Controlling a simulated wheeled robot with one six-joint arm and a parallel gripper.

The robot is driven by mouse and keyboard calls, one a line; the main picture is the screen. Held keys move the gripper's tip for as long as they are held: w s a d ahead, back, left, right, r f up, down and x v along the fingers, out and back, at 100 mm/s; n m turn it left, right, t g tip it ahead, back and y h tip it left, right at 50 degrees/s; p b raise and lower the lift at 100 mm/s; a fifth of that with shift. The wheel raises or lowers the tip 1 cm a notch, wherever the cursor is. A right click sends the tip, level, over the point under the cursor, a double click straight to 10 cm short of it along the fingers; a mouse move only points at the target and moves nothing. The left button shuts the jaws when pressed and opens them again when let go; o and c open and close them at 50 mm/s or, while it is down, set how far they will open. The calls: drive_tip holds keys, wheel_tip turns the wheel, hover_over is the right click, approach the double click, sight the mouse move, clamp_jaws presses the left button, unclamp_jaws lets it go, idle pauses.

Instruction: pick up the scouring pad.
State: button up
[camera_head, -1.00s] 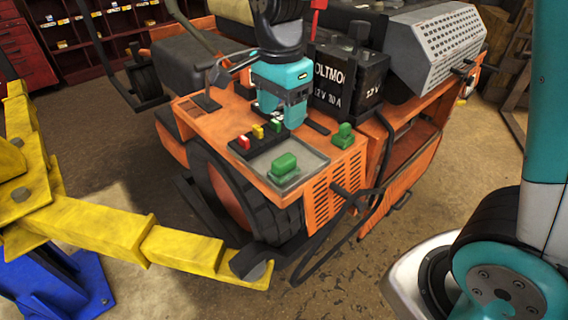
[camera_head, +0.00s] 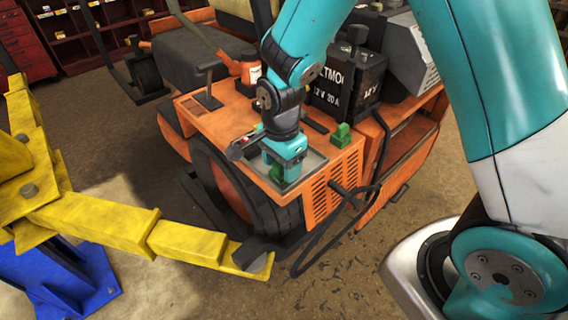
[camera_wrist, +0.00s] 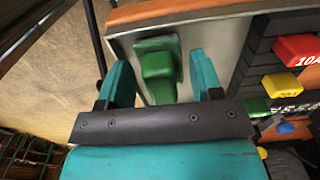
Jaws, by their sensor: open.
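The scouring pad, a green block with a raised grip-like part (camera_wrist: 157,66), lies in the shallow grey tray (camera_wrist: 222,45) on the orange machine. In the head view the pad (camera_head: 277,173) is mostly hidden by my gripper (camera_head: 286,168). My gripper is open and points down over the tray. In the wrist view its teal fingers (camera_wrist: 162,76) stand to the left and right of the pad's near part, with a gap visible on each side. I cannot tell whether the fingertips reach down to the pad's height.
A second green object (camera_head: 342,135) stands on the deck right of the tray. The black battery (camera_head: 347,80) rises behind it. Red (camera_wrist: 298,50) and yellow (camera_wrist: 282,87) fuses sit beside the tray. A yellow lift arm (camera_head: 95,222) is at left.

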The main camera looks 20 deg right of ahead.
drive_tip(key=shift+c, duration=0.2)
drive_tip(key=c, duration=0.7)
drive_tip(key=shift+r, duration=0.1)
wheel_tip(320, 180, up, 20)
drive_tip(key=b, duration=0.3)
drive_tip(key=shift+b, duration=0.35)
